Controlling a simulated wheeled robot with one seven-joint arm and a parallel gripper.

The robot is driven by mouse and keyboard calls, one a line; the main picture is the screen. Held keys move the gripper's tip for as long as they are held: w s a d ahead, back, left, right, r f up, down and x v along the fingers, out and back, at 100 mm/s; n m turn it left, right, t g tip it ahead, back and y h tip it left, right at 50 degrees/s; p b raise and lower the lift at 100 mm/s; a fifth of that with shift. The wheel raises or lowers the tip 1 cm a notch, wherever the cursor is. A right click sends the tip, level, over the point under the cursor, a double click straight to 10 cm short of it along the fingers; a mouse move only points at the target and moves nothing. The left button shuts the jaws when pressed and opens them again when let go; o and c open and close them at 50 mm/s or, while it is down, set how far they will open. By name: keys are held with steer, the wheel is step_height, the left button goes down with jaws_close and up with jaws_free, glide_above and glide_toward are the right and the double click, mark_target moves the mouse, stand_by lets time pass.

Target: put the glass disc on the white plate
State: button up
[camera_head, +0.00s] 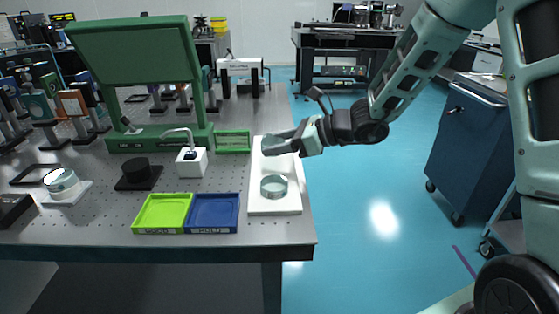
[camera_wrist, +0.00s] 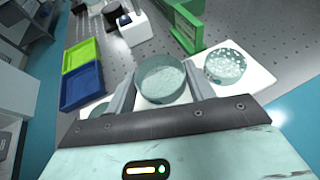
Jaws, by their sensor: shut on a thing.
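My gripper (camera_wrist: 160,92) is shut on a round clear glass disc (camera_wrist: 162,78) with a teal-tinted rim, its fingers on either side. In the head view my gripper (camera_head: 272,147) is over the far part of the long white plate (camera_head: 275,209), which also shows in the wrist view (camera_wrist: 263,80). I cannot tell whether the held disc touches the plate. Another glass disc (camera_head: 274,187) lies on the plate's near part. A speckled glass disc (camera_wrist: 225,66) lies at the plate's other end in the wrist view. My gripper hides part of the plate in the head view.
Lime (camera_head: 162,213) and blue (camera_head: 213,213) trays lie left of the plate. A small green tray (camera_head: 233,141), a white box with a bent tube (camera_head: 191,163) and a large green stand (camera_head: 140,60) are farther back. The table's right edge is close to the plate.

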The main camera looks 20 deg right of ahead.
mark_target(279, 166)
steer(key=shift+f, duration=1.95)
steer(key=shift+f+b, duration=0.15)
steer(key=shift+b, duration=0.2)
steer(key=o, duration=1.1)
steer(key=shift+c, duration=0.2)
